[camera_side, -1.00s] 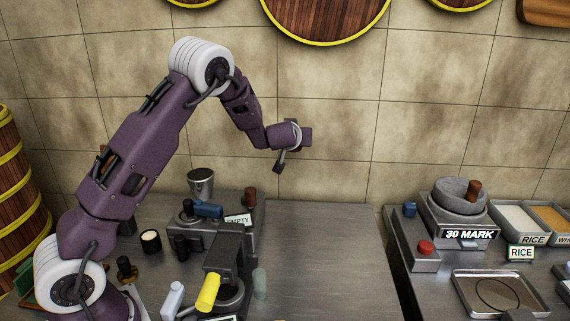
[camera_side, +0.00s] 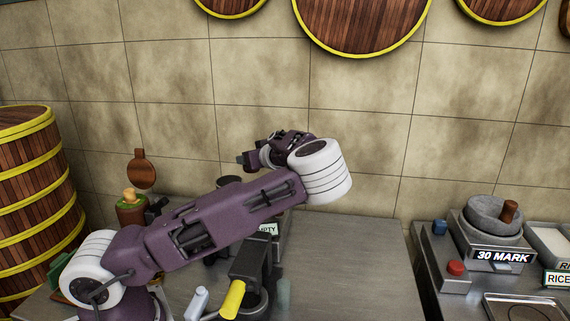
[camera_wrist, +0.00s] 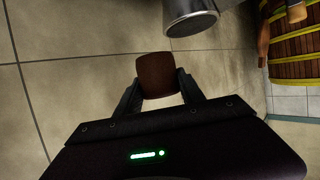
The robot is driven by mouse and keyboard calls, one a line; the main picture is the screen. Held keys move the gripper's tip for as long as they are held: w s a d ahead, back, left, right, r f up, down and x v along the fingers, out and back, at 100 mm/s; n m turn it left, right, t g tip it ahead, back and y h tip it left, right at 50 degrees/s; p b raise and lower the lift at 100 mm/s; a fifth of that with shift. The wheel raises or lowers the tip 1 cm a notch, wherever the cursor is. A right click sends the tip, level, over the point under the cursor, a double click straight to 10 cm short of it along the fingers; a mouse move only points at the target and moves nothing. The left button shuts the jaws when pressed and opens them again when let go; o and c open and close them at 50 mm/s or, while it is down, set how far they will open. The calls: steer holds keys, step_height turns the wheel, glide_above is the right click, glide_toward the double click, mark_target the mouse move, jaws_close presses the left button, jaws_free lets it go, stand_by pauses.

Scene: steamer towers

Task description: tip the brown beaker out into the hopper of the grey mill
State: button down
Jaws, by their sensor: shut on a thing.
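My gripper (camera_wrist: 157,84) is shut on the brown beaker (camera_wrist: 155,72), which sits between the two fingers in the wrist view. The beaker's contents do not show, and I cannot tell how far it is tilted. A metal cylinder (camera_wrist: 190,18), which looks like the mill's hopper, is just beyond the beaker, apart from it in that picture. In the side view my gripper (camera_side: 244,160) is raised behind my arm, near a dark round rim (camera_side: 229,180) that seems to be the hopper. My arm hides most of the grey mill there.
A machine with a yellow handle (camera_side: 232,299) stands in front of the mill. A white bottle (camera_side: 197,303) is beside it. Stacked wooden steamers (camera_side: 35,200) rise at the left.

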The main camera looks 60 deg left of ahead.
steer(key=s+r+n+g, duration=0.3)
steer(key=s+r+g, duration=0.1)
steer(key=s+r, duration=0.15)
step_height(320, 180, down, 4)
steer(key=shift+w+d, duration=0.1)
steer(key=shift+f, duration=0.45)
steer(key=shift+r, duration=0.15)
